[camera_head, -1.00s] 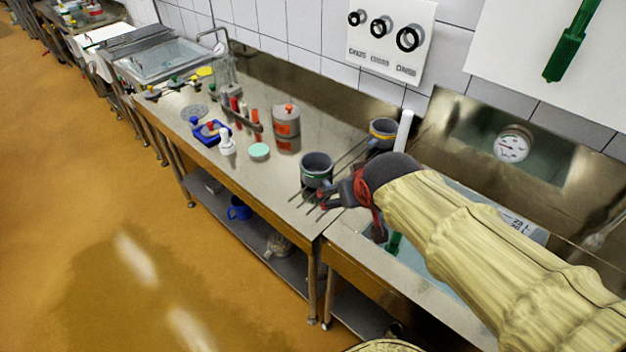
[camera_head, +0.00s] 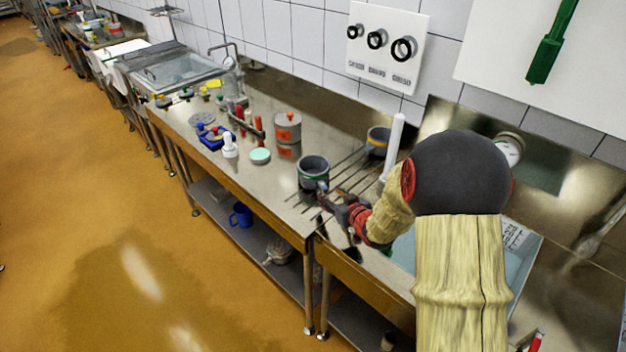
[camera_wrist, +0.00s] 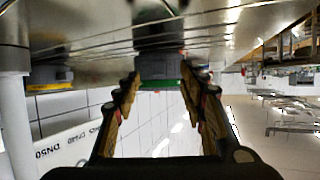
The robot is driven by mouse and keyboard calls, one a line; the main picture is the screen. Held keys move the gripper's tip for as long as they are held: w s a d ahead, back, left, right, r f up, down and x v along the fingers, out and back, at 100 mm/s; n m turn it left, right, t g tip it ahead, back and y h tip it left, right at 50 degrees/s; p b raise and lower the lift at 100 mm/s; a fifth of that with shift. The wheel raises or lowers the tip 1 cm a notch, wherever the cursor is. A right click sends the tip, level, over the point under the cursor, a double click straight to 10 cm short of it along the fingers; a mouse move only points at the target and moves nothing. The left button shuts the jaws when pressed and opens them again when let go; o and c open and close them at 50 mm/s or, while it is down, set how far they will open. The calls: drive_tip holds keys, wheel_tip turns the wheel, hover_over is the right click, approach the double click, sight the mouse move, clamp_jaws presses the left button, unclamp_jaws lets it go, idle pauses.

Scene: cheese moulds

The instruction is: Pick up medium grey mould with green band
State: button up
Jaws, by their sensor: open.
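The grey mould with the green band (camera_head: 313,170) stands upright on the slotted part of the steel counter. In the wrist view, which looks upside down, the mould (camera_wrist: 160,67) and its green band are centred between my fingertips. My gripper (camera_head: 326,200) is low beside the mould, on its near right side. In the wrist view my gripper (camera_wrist: 162,88) is open, one finger on each side of the mould's outline. I cannot tell whether the fingers touch it.
A grey mould with a yellow band (camera_head: 377,142) stands behind to the right. A white upright post (camera_head: 393,145) is near my arm. A pale green disc (camera_head: 260,156), a grey and orange container (camera_head: 288,127) and a blue holder (camera_head: 214,137) stand to the left.

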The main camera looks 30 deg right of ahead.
sight(326, 190)
drive_tip(key=b+x, duration=0.2)
drive_tip(key=x, duration=0.4)
drive_tip(key=shift+w+d+f, duration=0.1)
drive_tip(key=shift+d, duration=0.05)
drive_tip(key=shift+c, duration=1)
drive_tip(key=c, duration=0.7)
clamp_jaws()
